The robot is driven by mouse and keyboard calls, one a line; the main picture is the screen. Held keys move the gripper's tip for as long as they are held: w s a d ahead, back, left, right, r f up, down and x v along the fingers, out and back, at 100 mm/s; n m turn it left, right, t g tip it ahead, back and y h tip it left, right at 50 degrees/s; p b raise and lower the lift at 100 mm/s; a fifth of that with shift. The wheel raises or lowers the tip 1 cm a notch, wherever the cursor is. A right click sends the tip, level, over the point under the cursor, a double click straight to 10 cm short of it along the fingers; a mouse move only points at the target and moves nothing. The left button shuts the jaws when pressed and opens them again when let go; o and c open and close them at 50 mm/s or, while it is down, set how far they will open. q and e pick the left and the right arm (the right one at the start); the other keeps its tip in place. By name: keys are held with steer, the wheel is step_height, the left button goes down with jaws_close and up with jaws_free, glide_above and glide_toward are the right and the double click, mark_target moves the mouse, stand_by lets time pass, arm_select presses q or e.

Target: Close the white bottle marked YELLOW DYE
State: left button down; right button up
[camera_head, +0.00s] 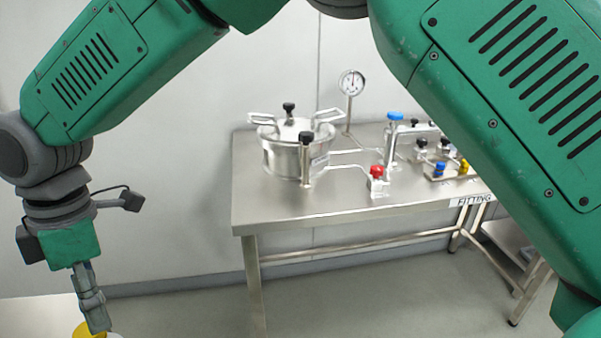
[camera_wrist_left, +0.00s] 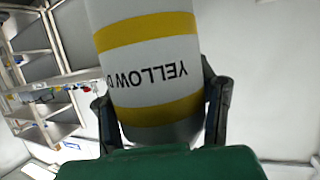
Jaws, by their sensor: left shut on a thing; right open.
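The white bottle (camera_wrist_left: 150,50) has yellow bands and the upside-down lettering "YELLOW D", the rest of which turns out of sight. It fills the middle of the left wrist view, and its far end is cut off by the top edge. My left gripper (camera_wrist_left: 162,108) is shut on it, one finger on each side.
A steel table (camera_head: 260,210) stands ahead, bearing a lidded pot (camera_head: 280,158), a pressure gauge (camera_head: 351,84), pipes and valves with coloured knobs. A pale surface (camera_head: 35,312) lies at the lower left. The floor between is clear. My right arm hides part of the table.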

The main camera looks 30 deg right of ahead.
arm_select(q)
steer(key=shift+w, duration=0.15)
steer(key=shift+d, duration=0.1)
arm_select(e)
steer(key=s+d+f+m, duration=0.3)
steer(key=d+f, duration=0.2)
steer(key=f, duration=0.3)
steer(key=s+d+f+m+y, duration=0.1)
steer(key=s+d+f+m, duration=0.3)
steer(key=f, duration=0.4)
steer(key=s+d+f+m, duration=0.1)
steer(key=d+f+m, duration=0.3)
steer(key=f, duration=0.5)
steer(key=s+d+f+m+h, duration=0.1)
steer(key=s+d+f+m, duration=0.2)
steer(key=s+d, duration=0.5)
steer(key=s+d+f+m+t+h, duration=0.1)
steer(key=s+d+f+m, duration=0.2)
steer(key=d, duration=1)
steer(key=s+m, duration=0.2)
steer(key=s, duration=0.3)
steer(key=shift+f, duration=0.3)
steer(key=shift+w+a, duration=0.1)
